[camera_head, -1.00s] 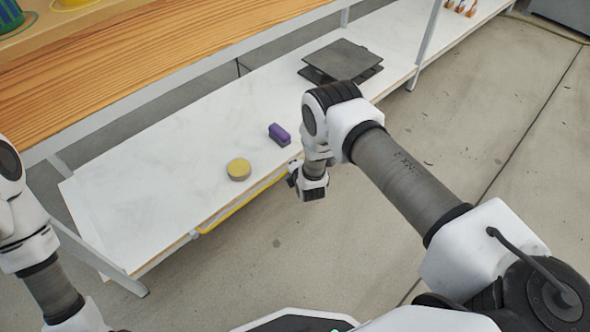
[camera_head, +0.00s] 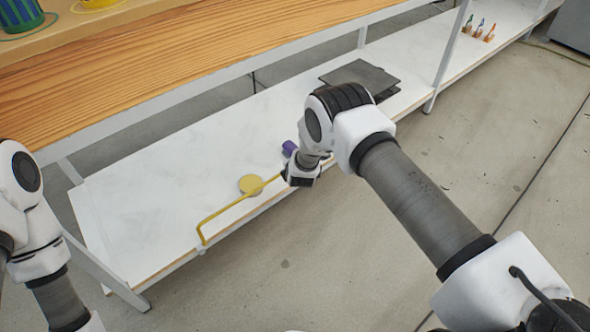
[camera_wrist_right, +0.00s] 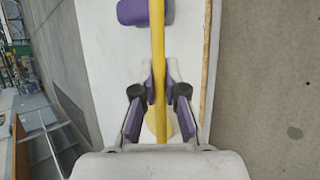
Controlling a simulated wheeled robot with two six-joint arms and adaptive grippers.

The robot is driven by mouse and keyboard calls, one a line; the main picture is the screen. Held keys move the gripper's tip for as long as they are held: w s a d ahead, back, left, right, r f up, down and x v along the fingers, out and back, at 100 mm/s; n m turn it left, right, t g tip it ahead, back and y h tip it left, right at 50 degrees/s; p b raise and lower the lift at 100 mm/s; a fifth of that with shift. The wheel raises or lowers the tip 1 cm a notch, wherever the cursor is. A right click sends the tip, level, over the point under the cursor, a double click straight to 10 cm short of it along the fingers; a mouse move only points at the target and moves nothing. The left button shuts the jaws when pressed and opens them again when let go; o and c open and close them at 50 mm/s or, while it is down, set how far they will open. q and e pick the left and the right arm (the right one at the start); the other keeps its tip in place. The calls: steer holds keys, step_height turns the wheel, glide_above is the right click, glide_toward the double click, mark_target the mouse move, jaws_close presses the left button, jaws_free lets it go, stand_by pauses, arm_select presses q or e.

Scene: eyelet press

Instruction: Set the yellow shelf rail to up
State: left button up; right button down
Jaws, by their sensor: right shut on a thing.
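The yellow shelf rail (camera_head: 230,204) stands raised above the front edge of the white lower shelf in the head view. Its left end bends down to the shelf edge. My right gripper (camera_head: 300,180) is at the rail's right part, which the gripper and wrist partly hide. In the right wrist view, the yellow rail (camera_wrist_right: 158,60) runs lengthwise between the two fingers, and my right gripper (camera_wrist_right: 159,95) is shut on it. My left arm shows at the left edge of the head view, but its gripper is out of the picture.
On the white shelf (camera_head: 150,170) lie a round yellow disc (camera_head: 249,184), a purple block (camera_head: 289,147) partly behind my right wrist, and dark flat plates (camera_head: 360,76). A wooden worktop (camera_head: 200,50) overhangs at the back. The floor in front is clear.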

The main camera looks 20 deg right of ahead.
steer(key=shift+w+r, duration=0.15)
steer(key=shift+w, duration=0.05)
steer(key=c, duration=1.2)
jaws_free()
steer(key=shift+s, duration=0.15)
steer(key=v, duration=1.1)
steer(key=shift+s+r, duration=0.25)
